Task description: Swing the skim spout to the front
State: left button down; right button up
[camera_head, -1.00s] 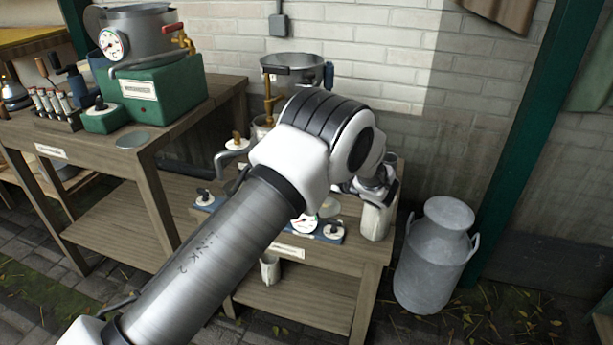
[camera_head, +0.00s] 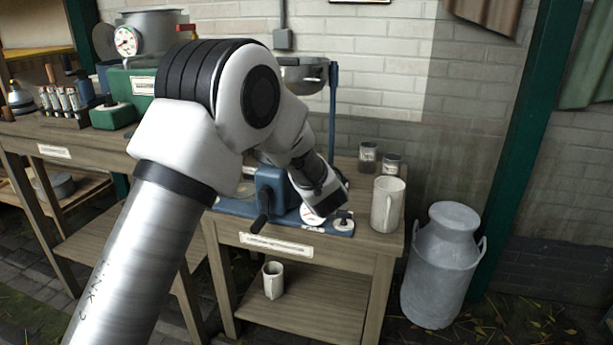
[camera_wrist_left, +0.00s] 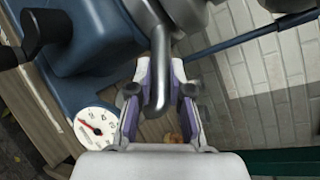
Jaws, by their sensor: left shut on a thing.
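The skim spout (camera_wrist_left: 159,65) is a grey metal tube with a bent, rounded end in the left wrist view. My left gripper (camera_wrist_left: 160,84) has its purple-padded fingers on either side of the tube and is shut on it. The spout's upper end meets grey metal at the top of that view. The blue separator body (camera_wrist_left: 92,38) is left of the spout; it also shows in the head view (camera_head: 272,190). In the head view my left arm hides the spout and the left gripper's fingers. My right gripper is in neither view.
The separator's bowl (camera_head: 303,76) stands above the bench, with a black crank handle (camera_head: 262,222) at the front. A white dial (camera_wrist_left: 95,128) is near the left gripper. A white pitcher (camera_head: 385,210) and two jars (camera_head: 368,158) occupy the bench's right side. A milk can (camera_head: 440,270) stands on the floor.

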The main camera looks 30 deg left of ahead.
pick_arm(q)
jog(key=shift+s+f, duration=0.15)
jog(key=shift+f, duration=0.25)
jog(key=c, duration=1.1)
grip_release()
jog(key=shift+r, duration=0.15)
jog(key=v, duration=1.2)
